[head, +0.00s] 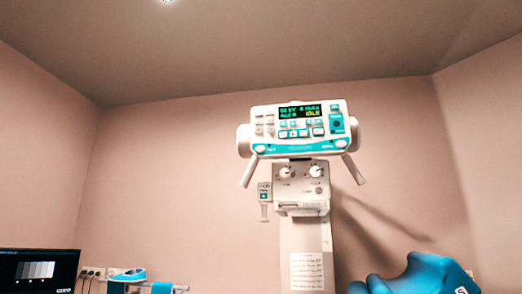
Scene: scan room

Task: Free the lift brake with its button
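A white and teal control head (298,148) faces me on top of a pale column (307,240). Its small display (300,111) shows lit text ending in IDLE. Below it is a lower panel (301,181) with two round knobs and a small round grey button (319,190) at its lower right. A small grey handset (264,191) with a teal button hangs left of this panel. The labels are too small to read, so I cannot tell which button frees the lift brake. Neither gripper is in view.
Angled handles (249,172) stick out below both sides of the control head. A monitor (38,270) stands at the lower left, with wall sockets (92,273) beside it. A printed sheet (306,271) is on the column. A glossy blue shape (415,276) fills the lower right.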

